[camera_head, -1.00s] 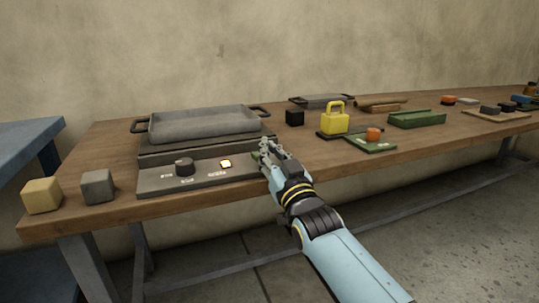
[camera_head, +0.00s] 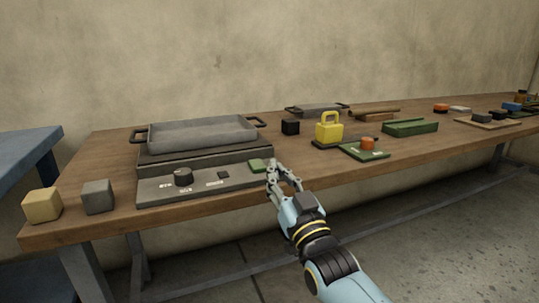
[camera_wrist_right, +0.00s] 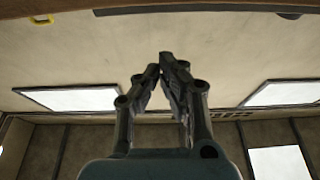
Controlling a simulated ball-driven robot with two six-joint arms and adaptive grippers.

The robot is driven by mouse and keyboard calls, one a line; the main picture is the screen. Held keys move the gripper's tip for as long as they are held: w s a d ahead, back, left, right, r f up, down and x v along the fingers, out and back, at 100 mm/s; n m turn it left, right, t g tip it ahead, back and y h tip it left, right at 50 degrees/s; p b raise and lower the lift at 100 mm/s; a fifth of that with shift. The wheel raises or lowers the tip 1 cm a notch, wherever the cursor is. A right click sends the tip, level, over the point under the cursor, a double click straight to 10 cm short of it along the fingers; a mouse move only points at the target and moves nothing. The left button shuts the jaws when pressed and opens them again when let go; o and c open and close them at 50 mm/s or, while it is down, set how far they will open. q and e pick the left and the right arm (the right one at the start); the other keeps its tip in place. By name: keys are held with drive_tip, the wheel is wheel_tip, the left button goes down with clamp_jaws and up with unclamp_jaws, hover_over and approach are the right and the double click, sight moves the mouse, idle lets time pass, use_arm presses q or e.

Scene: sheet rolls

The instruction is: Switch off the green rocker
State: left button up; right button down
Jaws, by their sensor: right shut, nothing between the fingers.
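The green rocker (camera_head: 258,165) sits at the right end of the grey control panel (camera_head: 205,188), in front of the grey tray. A small square indicator (camera_head: 223,175) left of it is dark. A black round knob (camera_head: 183,177) stands farther left on the panel. My right gripper (camera_head: 273,163) is shut and empty, just right of the rocker; from this view I cannot tell whether it touches it. In the right wrist view the shut fingers (camera_wrist_right: 167,62) point up, with wall and ceiling behind and no rocker in sight. My left gripper is not in view.
A grey tray with handles (camera_head: 203,132) stands behind the panel. Yellow and grey blocks (camera_head: 98,196) lie at the left. A yellow padlock-like object (camera_head: 329,130) and a green board with an orange knob (camera_head: 364,152) lie to the right. The front table edge is near my arm.

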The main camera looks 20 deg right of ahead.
drive_tip(key=v, duration=0.3)
drive_tip(key=shift+s+f, duration=0.3)
drive_tip(key=shift+s, duration=0.05)
drive_tip(key=s+d+f+g+p, duration=0.1)
drive_tip(key=s+f+g, duration=0.2)
drive_tip(key=s+f, duration=0.6)
drive_tip(key=s+d+f+g+p, duration=0.15)
drive_tip(key=s+f+g, duration=0.25)
drive_tip(key=f, duration=0.8)
drive_tip(key=s+d+f+g+p, duration=0.1)
drive_tip(key=s+d+f+g, duration=0.15)
drive_tip(key=s+f, duration=0.65)
drive_tip(key=s+d+f+g, duration=0.1)
drive_tip(key=s+f+g, duration=0.3)
drive_tip(key=s, duration=0.7)
drive_tip(key=s+d+f+g+h, duration=0.1)
drive_tip(key=s+d+f+g, duration=0.1)
drive_tip(key=s+f+g, duration=0.2)
drive_tip(key=s+d+f+g, duration=0.1)
drive_tip(key=s+f+g, duration=0.3)
drive_tip(key=s, duration=1.4)
wheel_tip(320, 180, down, 5)
drive_tip(key=shift+s+d+r+h, duration=0.1)
drive_tip(key=shift+s+d+h, duration=0.1)
drive_tip(key=shift+d+h, duration=0.15)
